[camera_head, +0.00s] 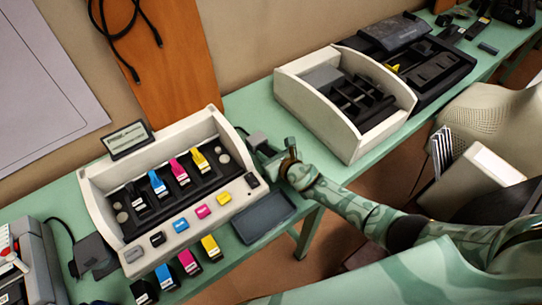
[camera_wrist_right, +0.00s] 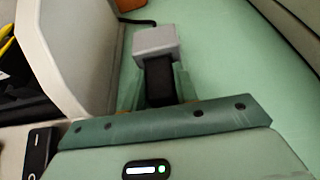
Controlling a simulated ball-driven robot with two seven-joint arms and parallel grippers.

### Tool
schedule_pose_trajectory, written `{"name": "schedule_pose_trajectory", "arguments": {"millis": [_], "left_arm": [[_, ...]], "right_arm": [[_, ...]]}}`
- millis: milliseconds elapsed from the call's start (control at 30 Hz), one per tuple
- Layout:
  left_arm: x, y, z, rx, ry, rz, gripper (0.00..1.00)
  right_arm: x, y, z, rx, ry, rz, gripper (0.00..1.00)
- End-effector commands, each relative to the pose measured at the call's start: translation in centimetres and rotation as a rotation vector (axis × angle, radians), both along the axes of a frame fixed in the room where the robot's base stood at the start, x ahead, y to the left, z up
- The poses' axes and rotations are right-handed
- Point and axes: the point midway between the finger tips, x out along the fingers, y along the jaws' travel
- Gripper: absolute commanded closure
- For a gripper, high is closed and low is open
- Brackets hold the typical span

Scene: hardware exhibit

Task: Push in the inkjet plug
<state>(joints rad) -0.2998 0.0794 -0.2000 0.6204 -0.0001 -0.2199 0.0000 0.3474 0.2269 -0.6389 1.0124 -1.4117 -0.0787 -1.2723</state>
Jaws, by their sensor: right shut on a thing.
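The inkjet unit (camera_head: 165,190) is a white, open-topped case with black, blue, pink and yellow cartridges inside, standing on the green table. The plug (camera_wrist_right: 157,45) is a grey block with a black body, beside the unit's right wall in the right wrist view. It also shows small in the head view (camera_head: 257,140). My right gripper (camera_wrist_right: 157,88) is shut on the plug's black part. It also shows in the head view (camera_head: 268,158), by the unit's right side. Any socket is hidden. My left gripper is not in view.
Loose cartridges (camera_head: 189,262) lie along the table's front edge. A dark tray (camera_head: 263,217) lies right of the unit, below my right arm. A second white case (camera_head: 290,92) stands further right. A dark cable (camera_wrist_right: 139,21) runs from behind the plug. Green table (camera_wrist_right: 230,60) is clear right of the plug.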

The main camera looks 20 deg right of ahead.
Motion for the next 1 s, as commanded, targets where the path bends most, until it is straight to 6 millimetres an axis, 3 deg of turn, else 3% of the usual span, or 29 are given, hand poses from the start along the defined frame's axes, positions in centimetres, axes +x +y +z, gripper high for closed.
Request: {"name": "schedule_pose_trajectory", "arguments": {"millis": [100, 133, 200, 467, 633, 1000], "left_arm": [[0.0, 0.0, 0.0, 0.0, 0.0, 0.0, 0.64], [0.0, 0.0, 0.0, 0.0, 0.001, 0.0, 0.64], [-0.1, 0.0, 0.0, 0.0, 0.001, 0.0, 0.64], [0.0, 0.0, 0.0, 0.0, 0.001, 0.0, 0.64], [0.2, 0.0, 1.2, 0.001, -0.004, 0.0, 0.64], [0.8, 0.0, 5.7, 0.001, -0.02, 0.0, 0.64]], "right_arm": [[0.2, 0.0, 0.2, 0.001, -0.005, -0.001, 1.0], [0.2, 0.0, 0.2, 0.001, -0.005, -0.001, 0.65], [0.2, 0.0, 0.3, 0.001, -0.005, -0.001, 0.49], [0.1, 0.0, 0.2, 0.001, -0.003, -0.001, 0.49], [-1.3, -0.5, 1.0, 0.0, -0.003, -0.001, 0.49], [-9.6, -3.5, 4.8, -0.001, -0.003, 0.001, 0.49]]}}
